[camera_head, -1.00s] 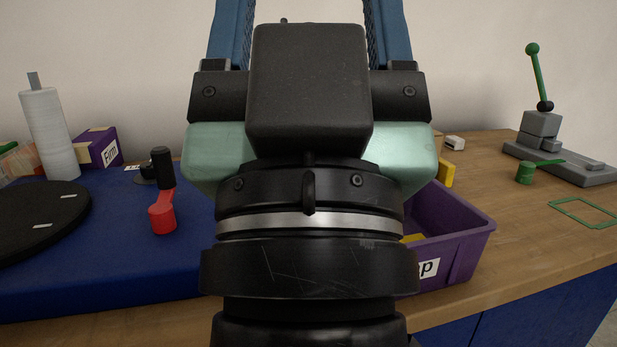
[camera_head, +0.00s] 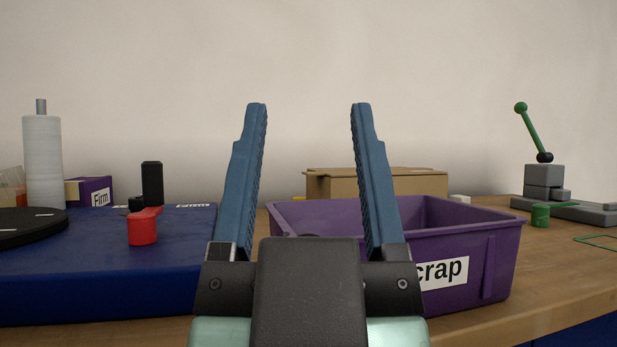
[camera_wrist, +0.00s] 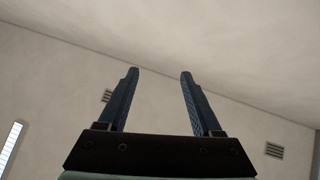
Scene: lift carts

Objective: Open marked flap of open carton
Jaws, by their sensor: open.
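A brown cardboard carton (camera_head: 420,184) stands on the wooden table behind the purple bin. Its upper edge shows between and to the right of my fingers; its lower part is hidden by the bin. I cannot make out which flap is marked. My gripper (camera_head: 308,108) is open and empty, with its two blue fingers pointing up in front of the bin and carton. In the wrist view my gripper (camera_wrist: 160,74) has only wall and ceiling beyond its fingers.
A purple bin (camera_head: 472,225) labelled "crap" in its visible part stands in front of the carton. A white roll (camera_head: 42,160) stands behind. A grey lever press (camera_head: 544,176) stands at right.

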